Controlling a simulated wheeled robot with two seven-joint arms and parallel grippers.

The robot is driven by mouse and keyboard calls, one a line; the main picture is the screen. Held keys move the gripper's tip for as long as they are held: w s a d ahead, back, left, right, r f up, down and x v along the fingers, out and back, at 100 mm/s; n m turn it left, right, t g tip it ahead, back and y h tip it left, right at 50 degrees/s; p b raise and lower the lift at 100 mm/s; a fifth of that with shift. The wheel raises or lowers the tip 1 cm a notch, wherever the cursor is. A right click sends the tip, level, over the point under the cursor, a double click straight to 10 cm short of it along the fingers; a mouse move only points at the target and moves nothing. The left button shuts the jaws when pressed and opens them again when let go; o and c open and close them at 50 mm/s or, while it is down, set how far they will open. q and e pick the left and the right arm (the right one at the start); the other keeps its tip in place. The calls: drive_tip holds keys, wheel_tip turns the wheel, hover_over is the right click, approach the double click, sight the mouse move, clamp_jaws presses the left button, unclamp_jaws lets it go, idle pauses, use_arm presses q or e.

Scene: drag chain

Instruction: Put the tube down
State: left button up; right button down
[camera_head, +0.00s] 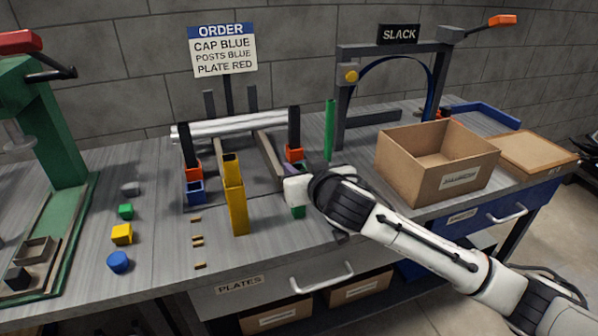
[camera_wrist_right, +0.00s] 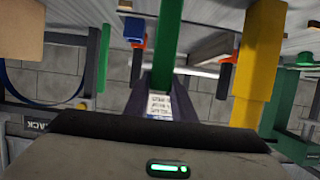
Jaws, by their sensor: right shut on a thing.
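A green square tube (camera_head: 298,211) is upright at the front of the table, under my right gripper (camera_head: 292,188). In the right wrist view, where the table is at the top, the green tube (camera_wrist_right: 168,40) runs from between the fingers of my right gripper (camera_wrist_right: 163,95) towards the table. The gripper is shut on the tube. The hand hides most of the tube in the head view, and I cannot tell whether its foot touches the table. My left gripper is not in view.
A yellow square post (camera_head: 237,207) stands just left of the tube. Behind are a rack with silver bars (camera_head: 235,127) and a thin green post (camera_head: 330,130). A cardboard box (camera_head: 437,160) stands to the right. Small coloured blocks (camera_head: 121,234) lie at left.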

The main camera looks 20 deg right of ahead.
drive_tip(key=shift+f, duration=0.15)
drive_tip(key=c, duration=1.5)
unclamp_jaws()
drive_tip(key=shift+f, duration=0.15)
